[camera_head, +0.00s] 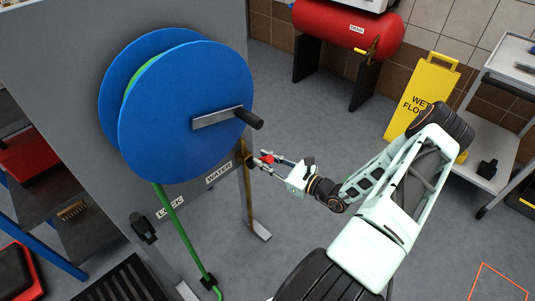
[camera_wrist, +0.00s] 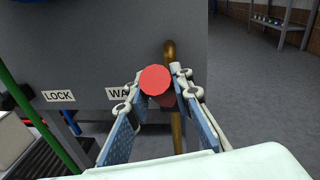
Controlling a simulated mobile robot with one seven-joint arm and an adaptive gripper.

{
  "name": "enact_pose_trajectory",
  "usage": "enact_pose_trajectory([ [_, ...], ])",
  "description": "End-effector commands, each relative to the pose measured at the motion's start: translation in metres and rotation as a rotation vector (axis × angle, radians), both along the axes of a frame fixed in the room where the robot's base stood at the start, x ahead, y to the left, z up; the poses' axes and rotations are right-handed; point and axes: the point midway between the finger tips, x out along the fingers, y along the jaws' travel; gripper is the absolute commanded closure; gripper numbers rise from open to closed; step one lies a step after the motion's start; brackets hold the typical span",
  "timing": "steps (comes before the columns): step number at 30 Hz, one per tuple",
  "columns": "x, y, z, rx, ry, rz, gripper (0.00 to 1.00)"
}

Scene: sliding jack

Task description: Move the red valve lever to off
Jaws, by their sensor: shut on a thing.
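The red valve lever (camera_wrist: 155,80) shows in the wrist view as a round red end between my two fingertips. In the head view the red lever (camera_head: 267,159) is a small red spot beside the brass pipe, by the WATER label (camera_head: 219,173). My gripper (camera_head: 270,161) reaches in from the right and is shut on the lever; in the wrist view my gripper (camera_wrist: 157,84) has a finger on each side of it. The brass pipe (camera_wrist: 177,120) runs down behind the lever. The valve body is mostly hidden behind the lever and fingers.
A large blue hose reel (camera_head: 190,105) with a crank handle (camera_head: 248,118) is just above left of my gripper. A green hose (camera_head: 178,225) hangs below it. A yellow wet floor sign (camera_head: 422,95) and a grey cart (camera_head: 490,160) stand right. The floor between is clear.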

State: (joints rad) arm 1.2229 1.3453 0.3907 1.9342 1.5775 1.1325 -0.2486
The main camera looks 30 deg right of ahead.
Motion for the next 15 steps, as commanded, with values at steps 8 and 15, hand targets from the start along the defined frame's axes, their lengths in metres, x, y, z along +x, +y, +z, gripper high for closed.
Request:
enact_pose_trajectory([
  [8, 0.017, 0.006, 0.022, -0.079, 0.204, 0.002, 1.0],
  [15, 0.035, 0.013, 0.028, -0.155, 0.406, 0.002, 1.0],
])
